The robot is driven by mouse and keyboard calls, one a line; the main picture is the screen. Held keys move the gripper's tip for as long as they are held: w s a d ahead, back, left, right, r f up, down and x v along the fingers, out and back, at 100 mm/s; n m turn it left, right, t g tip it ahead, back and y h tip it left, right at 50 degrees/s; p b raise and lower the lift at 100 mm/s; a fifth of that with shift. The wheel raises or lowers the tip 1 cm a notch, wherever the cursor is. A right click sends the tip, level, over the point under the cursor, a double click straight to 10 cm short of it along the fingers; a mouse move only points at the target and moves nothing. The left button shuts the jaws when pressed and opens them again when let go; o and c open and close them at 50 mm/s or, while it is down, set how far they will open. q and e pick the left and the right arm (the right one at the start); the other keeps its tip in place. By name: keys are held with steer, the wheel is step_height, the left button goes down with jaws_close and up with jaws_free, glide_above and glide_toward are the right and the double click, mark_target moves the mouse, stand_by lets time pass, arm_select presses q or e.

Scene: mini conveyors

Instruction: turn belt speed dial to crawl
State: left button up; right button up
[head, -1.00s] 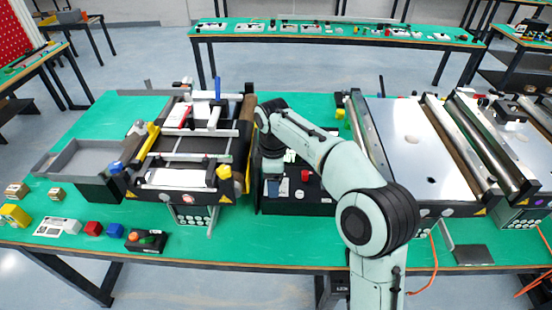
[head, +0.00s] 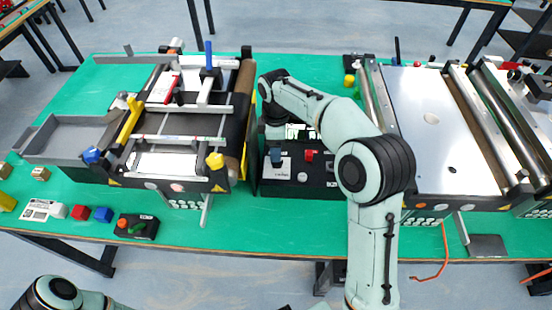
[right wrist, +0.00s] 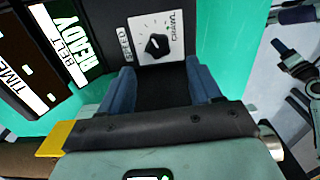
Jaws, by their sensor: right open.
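The speed dial (right wrist: 157,44) is a black knob on a white plate with tick marks and lettering, on a black control box (head: 325,189). In the right wrist view it sits just ahead of my right gripper (right wrist: 162,82), whose two blue fingers are open and apart, with nothing between them.
A red button (head: 309,155) is on the box, right of my gripper. A conveyor (head: 180,145) stands close on the left and a white-topped one (head: 435,130) on the right. A small box with buttons (head: 138,227) and colored blocks lie at front left.

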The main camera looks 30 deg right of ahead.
mark_target(277, 165)
step_height(277, 165, down, 6)
steer(key=shift+w+f+b, duration=0.1)
steer(key=shift+f+b, duration=0.15)
steer(key=shift+b, duration=0.05)
steer(key=c, duration=1.1)
steer(key=shift+o, duration=0.2)
